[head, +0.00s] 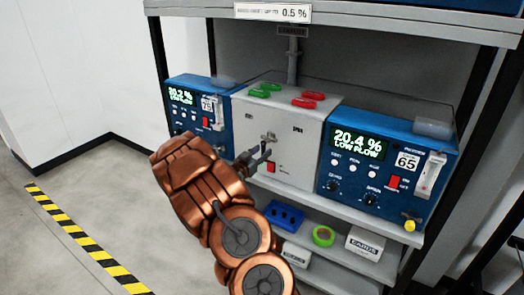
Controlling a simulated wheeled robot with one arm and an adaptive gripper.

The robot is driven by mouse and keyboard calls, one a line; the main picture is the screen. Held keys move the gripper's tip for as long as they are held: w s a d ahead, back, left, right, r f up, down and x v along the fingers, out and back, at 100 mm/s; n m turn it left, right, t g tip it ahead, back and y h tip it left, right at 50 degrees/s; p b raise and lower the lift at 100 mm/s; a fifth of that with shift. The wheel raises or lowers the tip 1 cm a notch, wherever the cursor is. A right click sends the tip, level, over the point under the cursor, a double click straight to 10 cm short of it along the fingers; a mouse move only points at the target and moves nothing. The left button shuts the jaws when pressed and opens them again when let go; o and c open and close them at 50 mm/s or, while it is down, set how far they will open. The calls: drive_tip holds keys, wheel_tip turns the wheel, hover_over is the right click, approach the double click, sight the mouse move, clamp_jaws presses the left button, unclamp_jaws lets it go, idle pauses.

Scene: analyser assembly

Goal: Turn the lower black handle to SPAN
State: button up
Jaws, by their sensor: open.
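The white valve box (305,133) stands between two blue analysers, with a SPAN label on the right of its front face and another small label on the left. A small metallic fitting (268,137) shows on the front. My gripper (263,154) is open just in front of the lower middle of this face. The lower black handle cannot be told apart from the dark fingers, so its angle and any contact are unclear. A red square (271,168) lies just below the fingers.
The right blue analyser (345,175) reads 20.4 % LOW FLOW; the left one (183,92) is partly behind my arm. Green (264,89) and red (308,100) pieces lie on the box. Below are a blue block (286,216), green tape roll (323,236) and CARDS box (371,243).

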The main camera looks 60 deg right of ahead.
drive_tip(key=shift+d, duration=0.35)
clamp_jaws()
idle(0.3)
